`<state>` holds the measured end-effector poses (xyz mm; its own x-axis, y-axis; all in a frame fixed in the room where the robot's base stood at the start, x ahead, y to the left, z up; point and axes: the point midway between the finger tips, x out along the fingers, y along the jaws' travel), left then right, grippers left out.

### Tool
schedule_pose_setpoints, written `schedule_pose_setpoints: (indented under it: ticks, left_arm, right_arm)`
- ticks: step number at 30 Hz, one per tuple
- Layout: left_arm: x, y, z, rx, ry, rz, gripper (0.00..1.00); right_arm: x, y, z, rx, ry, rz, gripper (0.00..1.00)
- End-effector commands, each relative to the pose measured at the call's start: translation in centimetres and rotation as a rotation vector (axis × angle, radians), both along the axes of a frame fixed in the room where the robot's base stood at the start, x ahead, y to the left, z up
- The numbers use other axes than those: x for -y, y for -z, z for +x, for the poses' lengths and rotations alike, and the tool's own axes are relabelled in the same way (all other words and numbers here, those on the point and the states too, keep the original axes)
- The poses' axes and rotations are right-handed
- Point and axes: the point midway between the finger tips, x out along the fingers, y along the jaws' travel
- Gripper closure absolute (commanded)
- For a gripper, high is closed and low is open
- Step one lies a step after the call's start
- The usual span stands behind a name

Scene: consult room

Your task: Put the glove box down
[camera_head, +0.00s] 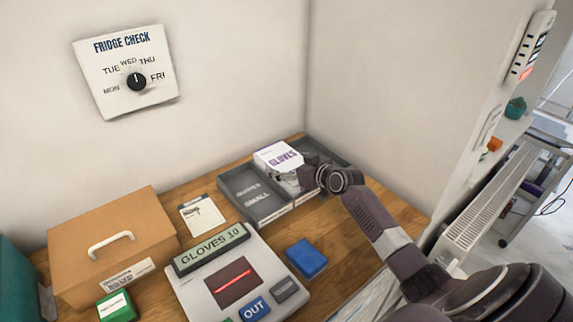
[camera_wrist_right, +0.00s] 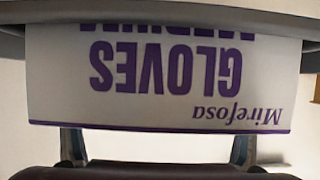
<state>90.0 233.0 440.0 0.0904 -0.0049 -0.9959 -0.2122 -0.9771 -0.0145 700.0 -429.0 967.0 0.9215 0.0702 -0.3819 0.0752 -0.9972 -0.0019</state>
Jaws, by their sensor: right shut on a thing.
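The glove box (camera_head: 277,156) is white with purple lettering and sits at the back of the table, over the grey tray. My right gripper (camera_head: 303,176) is shut on it from the front right. In the right wrist view the glove box (camera_wrist_right: 165,80) fills the middle, its lettering upside down, with the gripper fingers (camera_wrist_right: 158,148) at its lower edge. The grey tray (camera_head: 262,210) has compartments; the left one looks empty and has lettering on its floor. I cannot tell whether the box touches the tray floor. My left gripper is not in view.
A device labelled "GLOVES 10" (camera_head: 204,284) with buttons stands in front of the tray. A blue block (camera_head: 306,258) lies right of it. A tan box with a handle (camera_head: 75,250) stands left, and a card (camera_head: 202,215) lies behind the device. Walls close the back and right.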

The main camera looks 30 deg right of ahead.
Motion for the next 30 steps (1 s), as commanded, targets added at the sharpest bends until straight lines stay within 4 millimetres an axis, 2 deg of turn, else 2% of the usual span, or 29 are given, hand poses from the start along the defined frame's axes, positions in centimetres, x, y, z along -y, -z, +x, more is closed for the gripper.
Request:
schedule_pose_setpoints:
  ticks: [7, 8, 12, 22, 27, 30]
  left_arm:
    - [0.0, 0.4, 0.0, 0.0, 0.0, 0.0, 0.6]
    - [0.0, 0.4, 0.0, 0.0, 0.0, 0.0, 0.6]
    - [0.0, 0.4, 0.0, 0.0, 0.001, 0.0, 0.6]
    - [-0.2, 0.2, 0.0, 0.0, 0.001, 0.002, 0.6]
    - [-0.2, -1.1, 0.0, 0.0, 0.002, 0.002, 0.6]
    - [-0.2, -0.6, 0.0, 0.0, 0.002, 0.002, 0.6]
  right_arm:
    - [0.1, 0.2, 0.1, 0.005, 0.001, -0.001, 0.56]
    - [0.0, 0.4, 0.0, 0.0, 0.0, 0.0, 0.14]
    - [0.0, 0.4, 0.0, 0.0, 0.0, 0.0, 0.0]
    - [0.0, 0.2, 0.0, 0.0, 0.0, 0.0, 0.0]
    - [0.0, -1.2, 0.0, 0.0, 0.0, 0.001, 0.0]
    - [0.2, -1.1, -1.2, -0.001, -0.001, -0.004, 0.0]
